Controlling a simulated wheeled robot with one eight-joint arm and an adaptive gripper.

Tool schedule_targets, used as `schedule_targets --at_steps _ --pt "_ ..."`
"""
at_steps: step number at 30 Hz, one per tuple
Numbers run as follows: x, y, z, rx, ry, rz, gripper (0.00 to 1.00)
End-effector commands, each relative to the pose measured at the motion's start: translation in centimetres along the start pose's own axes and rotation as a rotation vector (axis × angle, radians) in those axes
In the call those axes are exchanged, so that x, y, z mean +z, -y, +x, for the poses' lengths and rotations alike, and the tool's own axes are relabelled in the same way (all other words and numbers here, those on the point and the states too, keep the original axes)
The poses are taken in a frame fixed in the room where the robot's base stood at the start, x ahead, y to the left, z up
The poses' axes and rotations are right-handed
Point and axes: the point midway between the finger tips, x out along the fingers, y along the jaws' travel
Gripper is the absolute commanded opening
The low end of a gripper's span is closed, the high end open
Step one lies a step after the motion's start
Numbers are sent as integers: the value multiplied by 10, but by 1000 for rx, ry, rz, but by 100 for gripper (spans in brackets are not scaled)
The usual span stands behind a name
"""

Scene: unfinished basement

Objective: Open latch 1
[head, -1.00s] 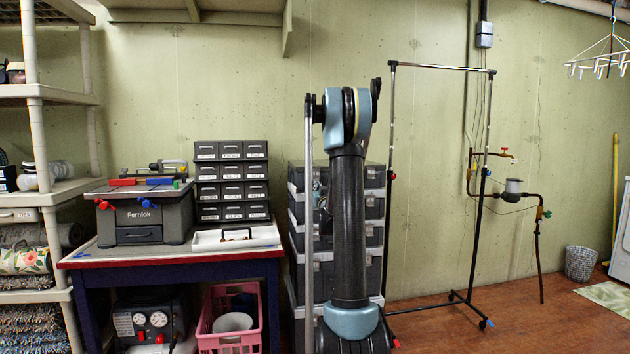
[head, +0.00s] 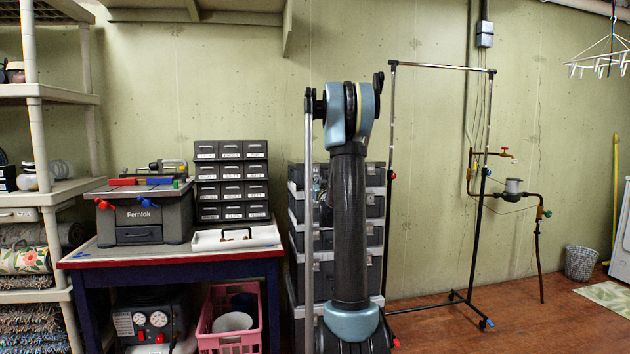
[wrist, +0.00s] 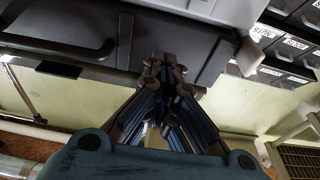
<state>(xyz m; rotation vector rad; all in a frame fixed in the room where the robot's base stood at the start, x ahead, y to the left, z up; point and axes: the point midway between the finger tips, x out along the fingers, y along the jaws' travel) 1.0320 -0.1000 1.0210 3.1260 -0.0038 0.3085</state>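No label marks latch 1, and I cannot tell which fitting it is. A stack of dark grey cases with light grey frames (head: 298,248) stands behind my arm in the head view. Small metal fittings that look like latches (head: 316,184) show on its left part. In the wrist view a dark case (wrist: 205,35) with a bar handle (wrist: 75,45) fills the top. A light grey piece (wrist: 249,54) sticks out at its right corner. My gripper (wrist: 165,68) has its fingertips together in front of this case; nothing shows between them, and contact is unclear. The head view hides it behind my arm.
A black wheeled rack (head: 441,66) stands close on the right.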

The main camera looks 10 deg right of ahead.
Motion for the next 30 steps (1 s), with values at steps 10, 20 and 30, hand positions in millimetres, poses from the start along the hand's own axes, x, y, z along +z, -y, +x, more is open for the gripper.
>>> schedule_targets --at_steps 10,20,30 --pt "-4 1 5 -5 -5 2 0" --pt "-16 1 4 -5 -5 2 0" --pt "-30 1 3 -5 -7 2 0"
